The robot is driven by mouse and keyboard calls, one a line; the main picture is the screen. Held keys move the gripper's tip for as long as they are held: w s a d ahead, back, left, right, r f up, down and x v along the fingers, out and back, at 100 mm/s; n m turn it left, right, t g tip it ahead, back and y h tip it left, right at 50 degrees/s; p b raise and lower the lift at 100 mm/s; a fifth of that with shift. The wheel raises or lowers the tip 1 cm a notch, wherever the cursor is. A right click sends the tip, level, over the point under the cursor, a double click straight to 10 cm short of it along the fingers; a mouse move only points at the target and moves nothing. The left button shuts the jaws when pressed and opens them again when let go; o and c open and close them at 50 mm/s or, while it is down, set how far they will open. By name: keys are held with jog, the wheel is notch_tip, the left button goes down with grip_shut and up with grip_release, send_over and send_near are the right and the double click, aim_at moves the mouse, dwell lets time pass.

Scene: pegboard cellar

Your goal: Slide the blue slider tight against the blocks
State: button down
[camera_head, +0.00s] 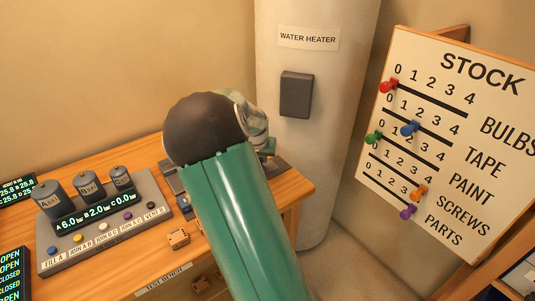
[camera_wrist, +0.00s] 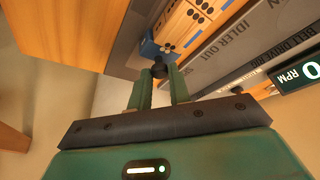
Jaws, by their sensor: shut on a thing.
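In the wrist view, my gripper (camera_wrist: 159,77) is shut on a small dark knob (camera_wrist: 159,69). The knob is at the near edge of the blue slider (camera_wrist: 149,48). Light wooden blocks (camera_wrist: 186,22) with black dots lie in a row beside the slider, up and to the right. The slider looks very close to the nearest block; I cannot tell whether they touch.
A grey panel (camera_wrist: 215,52) marked "IDLER OUT" and an RPM display (camera_wrist: 300,75) are beside the blocks. On the wooden bench (camera_head: 150,185) stands a console (camera_head: 105,225) with three canisters. A water heater (camera_head: 315,150) and a stock board (camera_head: 445,130) are behind and right.

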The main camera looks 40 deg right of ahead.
jog(key=c, duration=1.3)
grip_release()
jog(key=shift+r, duration=0.15)
jog(key=v, duration=1.3)
jog(key=shift+a+r, duration=0.2)
jog(key=shift+s, duration=0.15)
jog(key=s+a+r+n+t+y, duration=0.1)
jog(key=s+a+r+n, duration=0.1)
jog(key=s+a, duration=0.4)
jog(key=s+a+r+n+t+y, duration=0.1)
jog(key=s+a+n, duration=0.3)
jog(key=a, duration=1)
jog(key=s+a+r+n+y, duration=0.1)
jog(key=s+a+n, duration=0.3)
jog(key=s+a, duration=0.6)
jog(key=shift+s+r+t, duration=0.25)
jog(key=shift+r+t, duration=0.15)
jog(key=shift+r, duration=0.4)
